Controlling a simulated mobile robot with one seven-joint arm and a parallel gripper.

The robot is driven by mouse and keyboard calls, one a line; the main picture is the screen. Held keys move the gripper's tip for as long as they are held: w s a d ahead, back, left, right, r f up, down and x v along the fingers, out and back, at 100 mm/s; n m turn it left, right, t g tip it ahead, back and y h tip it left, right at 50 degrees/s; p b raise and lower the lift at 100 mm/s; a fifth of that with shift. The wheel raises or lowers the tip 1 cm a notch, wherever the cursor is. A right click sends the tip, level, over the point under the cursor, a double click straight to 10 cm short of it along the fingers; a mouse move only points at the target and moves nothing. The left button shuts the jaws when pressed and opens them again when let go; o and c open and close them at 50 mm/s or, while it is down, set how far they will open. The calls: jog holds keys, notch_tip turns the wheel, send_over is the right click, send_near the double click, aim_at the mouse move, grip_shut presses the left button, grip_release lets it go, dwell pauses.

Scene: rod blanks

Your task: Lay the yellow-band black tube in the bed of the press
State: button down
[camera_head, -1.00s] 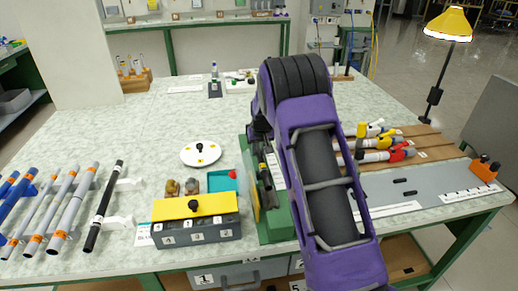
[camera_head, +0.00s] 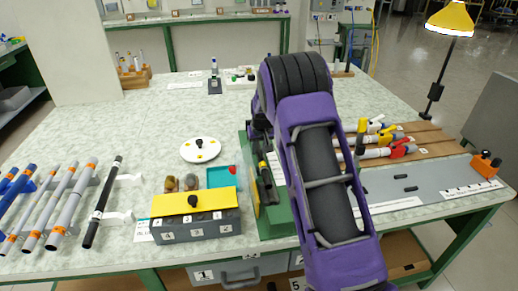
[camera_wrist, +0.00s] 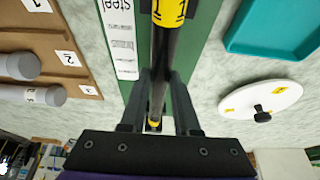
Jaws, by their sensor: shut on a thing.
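The black tube (camera_wrist: 161,62) with a yellow band (camera_wrist: 171,12) runs lengthwise between the two fingers of my gripper (camera_wrist: 160,105), which is shut on it. The tube lies above the green press (camera_wrist: 205,35), lined up along its length, beside a white strip lettered "steel". I cannot tell whether it touches the bed. In the head view the press (camera_head: 280,217) stands mid-table, partly behind my purple arm. A short stretch of the tube (camera_head: 266,179) shows left of the arm; my gripper is hidden there.
A grey box with a yellow lid (camera_head: 195,204), a teal tray (camera_head: 222,178) and a white disc (camera_head: 200,149) stand left of the press. Several tubes lie further left, including a black one with a white band (camera_head: 101,205). Wooden fixtures with coloured clamps (camera_head: 400,147) are at right.

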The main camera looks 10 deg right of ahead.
jog(key=shift+f, duration=0.2)
jog(key=c, duration=0.6)
grip_release()
jog(key=shift+o, duration=0.2)
jog(key=p+v, duration=0.1)
jog(key=v, duration=1.6)
jog(key=shift+s+r, duration=0.15)
jog(key=shift+p, duration=0.3)
